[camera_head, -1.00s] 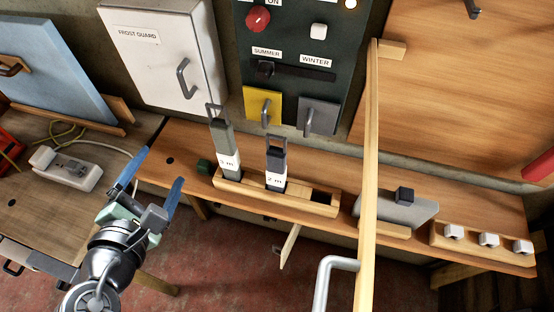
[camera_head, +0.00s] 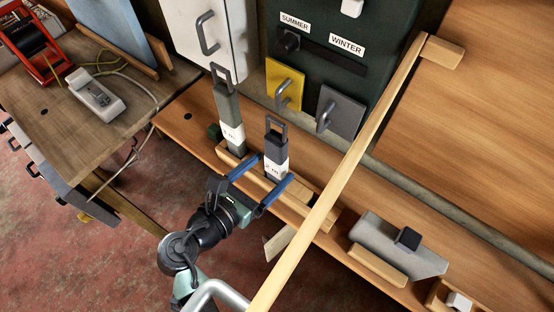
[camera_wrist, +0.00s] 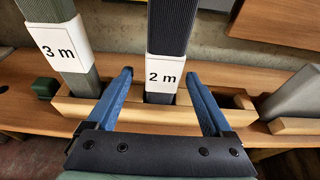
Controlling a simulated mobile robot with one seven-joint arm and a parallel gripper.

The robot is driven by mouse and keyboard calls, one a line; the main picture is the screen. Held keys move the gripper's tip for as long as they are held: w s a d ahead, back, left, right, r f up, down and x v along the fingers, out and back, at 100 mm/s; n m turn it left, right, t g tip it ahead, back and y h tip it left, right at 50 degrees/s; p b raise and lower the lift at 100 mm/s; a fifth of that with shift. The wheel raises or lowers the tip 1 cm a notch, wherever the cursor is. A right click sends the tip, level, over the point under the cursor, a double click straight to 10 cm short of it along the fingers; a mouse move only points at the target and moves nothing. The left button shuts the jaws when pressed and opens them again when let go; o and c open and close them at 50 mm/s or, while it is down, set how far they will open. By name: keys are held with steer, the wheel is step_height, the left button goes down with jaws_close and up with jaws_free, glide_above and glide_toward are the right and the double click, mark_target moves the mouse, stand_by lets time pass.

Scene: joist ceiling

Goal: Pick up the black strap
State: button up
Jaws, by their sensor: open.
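The black strap (camera_head: 275,148) stands upright in the wooden rack, with a loop on top and a white "2 m" label. In the wrist view the black strap (camera_wrist: 172,28) rises in the centre. My gripper (camera_head: 275,167) is open at label height. Its blue fingers lie to either side of the strap in the wrist view (camera_wrist: 158,75), with gaps on both sides. I cannot tell how far the fingertips reach around it. A grey-green strap (camera_head: 227,105) labelled "3 m" stands in the rack to the left.
The wooden rack (camera_head: 250,176) sits on a narrow bench. A long wooden bar (camera_head: 345,175) crosses the head view just right of my gripper. A grey block with a black knob (camera_head: 390,245) lies right. Yellow (camera_head: 283,82) and grey (camera_head: 338,112) handled panels are behind.

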mark_target(285, 156)
steer(key=shift+r+x, duration=0.2)
steer(key=shift+x, duration=1.15)
steer(key=shift+r+x, duration=0.2)
steer(key=shift+x, duration=1.2)
steer(key=shift+d, duration=0.15)
jaws_close()
